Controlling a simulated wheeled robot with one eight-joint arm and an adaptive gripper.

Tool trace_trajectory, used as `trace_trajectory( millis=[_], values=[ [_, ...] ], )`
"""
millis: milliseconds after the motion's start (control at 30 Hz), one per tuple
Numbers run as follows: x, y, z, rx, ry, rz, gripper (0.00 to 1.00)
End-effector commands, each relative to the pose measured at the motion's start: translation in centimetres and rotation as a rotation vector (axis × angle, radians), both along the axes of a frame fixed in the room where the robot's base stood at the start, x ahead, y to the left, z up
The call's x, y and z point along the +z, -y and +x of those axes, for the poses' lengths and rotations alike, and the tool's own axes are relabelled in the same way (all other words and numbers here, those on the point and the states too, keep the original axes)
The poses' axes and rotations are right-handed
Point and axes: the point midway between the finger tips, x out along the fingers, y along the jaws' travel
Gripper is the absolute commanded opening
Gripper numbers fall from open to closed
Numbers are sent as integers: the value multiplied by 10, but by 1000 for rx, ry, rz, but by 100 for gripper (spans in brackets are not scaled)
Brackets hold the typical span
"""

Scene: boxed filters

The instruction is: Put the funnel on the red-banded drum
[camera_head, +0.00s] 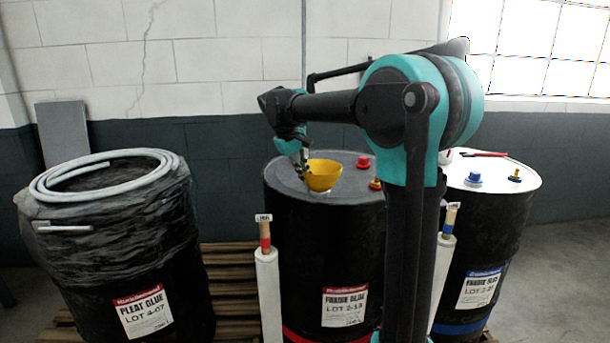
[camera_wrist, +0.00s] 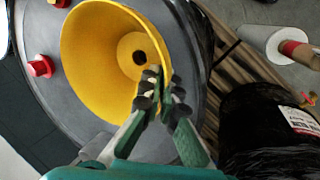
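The yellow funnel (camera_head: 323,176) is over the top of the middle drum (camera_head: 325,240), which has a red band (camera_head: 298,335) low on its side. The funnel's wide mouth faces up; I cannot tell whether its lower end touches the lid. My gripper (camera_head: 304,166) is at the funnel's left rim. In the wrist view, my gripper (camera_wrist: 162,88) has its fingers pinched on the rim of the funnel (camera_wrist: 95,60), one finger inside and one outside. The grey drum lid (camera_wrist: 50,100) shows beneath.
A red cap (camera_head: 363,161) stands on the middle drum's lid. The blue-banded drum (camera_head: 480,240) stands at right with a blue cap (camera_head: 474,179) on top. A plastic-wrapped drum (camera_head: 130,240) with a coiled hose (camera_head: 100,172) stands at left. A white roll (camera_head: 268,290) stands in front.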

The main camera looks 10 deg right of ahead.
Motion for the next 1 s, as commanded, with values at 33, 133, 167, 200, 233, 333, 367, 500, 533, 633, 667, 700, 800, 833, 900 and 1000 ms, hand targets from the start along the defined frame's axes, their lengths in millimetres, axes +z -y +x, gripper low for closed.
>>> trace_trajectory(
  millis=[33, 133, 167, 200, 233, 333, 367, 500, 533, 633, 667, 700, 800, 833, 900, 1000],
  values=[
    [0, 0, 0, 0, 0, 0, 0],
    [0, 0, 0, 0, 0, 0, 0],
    [0, 0, 0, 0, 0, 0, 0],
    [0, 0, 0, 0, 0, 0, 5],
    [0, 0, 0, 0, 0, 0, 9],
    [0, 0, 0, 0, 0, 0, 21],
    [0, 0, 0, 0, 0, 0, 25],
    [0, 0, 0, 0, 0, 0, 29],
    [0, 0, 0, 0, 0, 0, 29],
    [0, 0, 0, 0, 0, 0, 32],
    [0, 0, 0, 0, 0, 0, 36],
    [0, 0, 0, 0, 0, 0, 40],
    [0, 0, 0, 0, 0, 0, 53],
    [0, 0, 0, 0, 0, 0, 54],
    [0, 0, 0, 0, 0, 0, 54],
    [0, 0, 0, 0, 0, 0, 54]
  ],
)
